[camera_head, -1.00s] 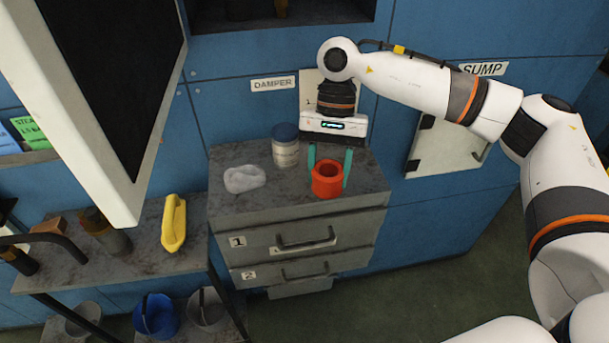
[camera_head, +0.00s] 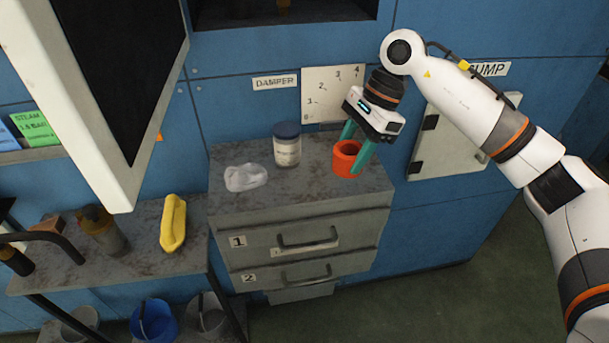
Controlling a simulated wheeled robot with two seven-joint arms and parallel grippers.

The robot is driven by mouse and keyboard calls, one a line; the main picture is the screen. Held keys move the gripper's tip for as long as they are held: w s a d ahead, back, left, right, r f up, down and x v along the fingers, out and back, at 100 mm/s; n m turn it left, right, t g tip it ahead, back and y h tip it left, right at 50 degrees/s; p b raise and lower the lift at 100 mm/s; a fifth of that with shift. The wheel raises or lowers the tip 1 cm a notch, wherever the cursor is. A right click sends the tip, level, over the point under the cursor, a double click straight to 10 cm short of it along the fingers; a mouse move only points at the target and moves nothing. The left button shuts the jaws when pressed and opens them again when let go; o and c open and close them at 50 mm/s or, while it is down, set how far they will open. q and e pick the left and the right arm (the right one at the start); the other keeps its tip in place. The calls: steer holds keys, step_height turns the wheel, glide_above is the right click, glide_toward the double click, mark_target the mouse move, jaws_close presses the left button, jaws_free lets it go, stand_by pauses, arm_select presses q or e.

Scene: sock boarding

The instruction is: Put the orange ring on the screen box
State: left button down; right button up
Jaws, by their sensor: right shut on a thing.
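The orange ring (camera_head: 345,165) is a short, thick-walled tube with its opening facing up. My right gripper (camera_head: 353,156) is shut on it, with green fingers on its wall. The gripper leans, its fingers pointing down to the left. The ring shows over the right part of the grey cabinet top; I cannot tell whether it touches the top. The screen box (camera_head: 150,75), a white-framed box with a dark screen, is large and near at the upper left. Its top is cut off by the picture edge. My left gripper is out of view.
On the drawer cabinet (camera_head: 290,205) stand a blue-lidded jar (camera_head: 287,147) and a crumpled pale cloth (camera_head: 246,177), left of the ring. A lower shelf (camera_head: 140,230) at left holds a yellow object (camera_head: 173,224) and a dark bottle (camera_head: 104,231). Buckets (camera_head: 155,320) stand below.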

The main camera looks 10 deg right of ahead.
mark_target(351, 146)
steer(key=w+d+r+m+t, duration=0.1)
steer(key=w+r+m+t, duration=0.15)
steer(key=w+m, duration=0.4)
steer(key=f, duration=0.1)
steer(key=s+f+m, duration=0.1)
steer(key=f, duration=0.1)
steer(key=f+m+p, duration=0.1)
steer(key=f, duration=0.1)
steer(key=shift+s+d+f+t+h, duration=0.2)
steer(key=shift+s+f+t+h, duration=0.05)
steer(key=shift+t+h, duration=0.1)
step_height(351, 146, down, 4)
steer(key=shift+f+p, duration=0.2)
steer(key=shift+p, duration=0.4)
steer(key=shift+f, duration=0.35)
steer(key=o, duration=1)
steer(key=shift+r, duration=0.1)
